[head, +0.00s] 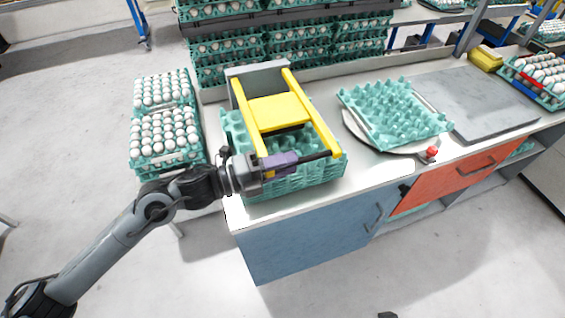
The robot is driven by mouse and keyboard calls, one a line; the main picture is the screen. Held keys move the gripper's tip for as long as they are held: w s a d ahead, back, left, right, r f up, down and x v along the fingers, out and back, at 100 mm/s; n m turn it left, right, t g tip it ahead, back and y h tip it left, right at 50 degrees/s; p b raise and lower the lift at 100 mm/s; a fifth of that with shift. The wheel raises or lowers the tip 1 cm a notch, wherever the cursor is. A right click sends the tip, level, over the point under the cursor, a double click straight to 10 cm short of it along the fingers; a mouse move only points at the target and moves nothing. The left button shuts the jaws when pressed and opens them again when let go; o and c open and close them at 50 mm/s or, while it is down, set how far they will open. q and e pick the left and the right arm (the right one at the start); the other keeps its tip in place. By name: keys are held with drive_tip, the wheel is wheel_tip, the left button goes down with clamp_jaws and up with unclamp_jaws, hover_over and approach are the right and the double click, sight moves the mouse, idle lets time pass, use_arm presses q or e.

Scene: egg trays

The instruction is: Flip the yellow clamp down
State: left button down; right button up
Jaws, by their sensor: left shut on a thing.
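The yellow clamp (276,109) is a frame with two long bars, a cross plate, a dark front handle bar (317,156) and a grey bracket (256,68) at its back. Its bars reach forward from the bracket over a stack of empty teal egg trays (317,175). I cannot tell whether the bars touch the trays. My left gripper (284,163), with purple fingers, is at the clamp's front end and shut on the handle bar. The fingers hide part of the bar and of the left yellow bar's end. My right gripper is not in view.
A teal tray (393,113) lies on a round plate to the right, with a red knob (432,152) in front. Egg-filled trays (165,136) stand left of the counter and more line the back. The grey board (474,103) at right is clear.

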use_arm(q)
drive_tip(key=shift+f, duration=0.4)
drive_tip(key=c, duration=1.1)
unclamp_jaws()
drive_tip(key=shift+s+a, duration=0.15)
drive_tip(key=shift+a, duration=0.4)
drive_tip(key=v, duration=0.9)
drive_tip(key=shift+s+a+r+p, duration=0.2)
drive_tip(key=shift+a+p, duration=0.1)
drive_tip(key=shift+p, duration=0.1)
